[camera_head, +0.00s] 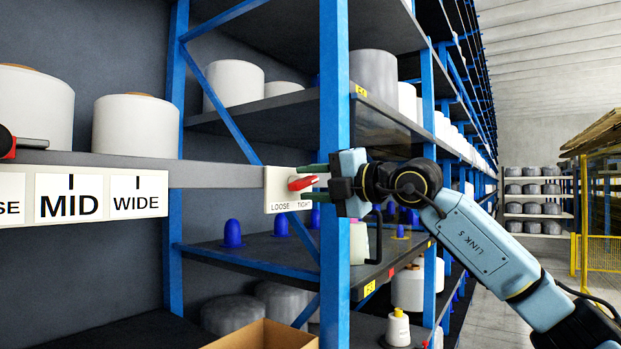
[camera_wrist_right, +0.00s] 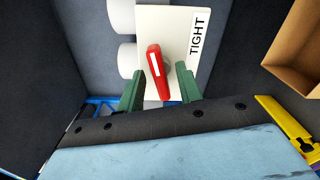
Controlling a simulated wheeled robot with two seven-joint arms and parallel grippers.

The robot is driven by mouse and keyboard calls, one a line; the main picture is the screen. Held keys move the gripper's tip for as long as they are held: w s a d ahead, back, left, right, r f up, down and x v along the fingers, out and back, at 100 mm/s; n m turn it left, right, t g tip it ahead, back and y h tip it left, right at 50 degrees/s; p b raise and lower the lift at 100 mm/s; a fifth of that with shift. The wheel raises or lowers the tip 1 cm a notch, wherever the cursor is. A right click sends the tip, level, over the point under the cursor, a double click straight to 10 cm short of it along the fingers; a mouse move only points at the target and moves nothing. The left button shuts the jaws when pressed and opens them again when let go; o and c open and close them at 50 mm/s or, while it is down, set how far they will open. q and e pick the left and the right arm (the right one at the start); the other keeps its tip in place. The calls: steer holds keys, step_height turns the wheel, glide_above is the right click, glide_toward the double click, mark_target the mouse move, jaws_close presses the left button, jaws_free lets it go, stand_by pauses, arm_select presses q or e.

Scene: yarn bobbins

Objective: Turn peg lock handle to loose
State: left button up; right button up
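The red peg lock handle (camera_head: 302,183) sits on a white plate (camera_head: 272,190) marked LOOSE on the left and TIGHT on the right. In the head view it points right, over the TIGHT side. My right gripper (camera_head: 311,184) reaches it from the right, with one green finger above and one below. In the right wrist view the handle (camera_wrist_right: 156,72), with a white stripe, lies between the two spread fingers (camera_wrist_right: 160,84). Gaps show on both sides. The TIGHT label (camera_wrist_right: 196,34) is at the right; LOOSE is hidden there.
A blue shelf post (camera_head: 335,90) stands close beside my right gripper. MID and WIDE labels (camera_head: 100,196) are on the rail at left. A cardboard box (camera_head: 262,336) is below. Blue pegs (camera_head: 232,233) and white bobbins (camera_head: 136,125) fill shelves. The aisle at right is clear.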

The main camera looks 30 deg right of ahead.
steer(key=shift+w+a, duration=0.1)
steer(key=shift+w, duration=0.05)
steer(key=c, duration=0.7)
steer(key=shift+c, duration=0.2)
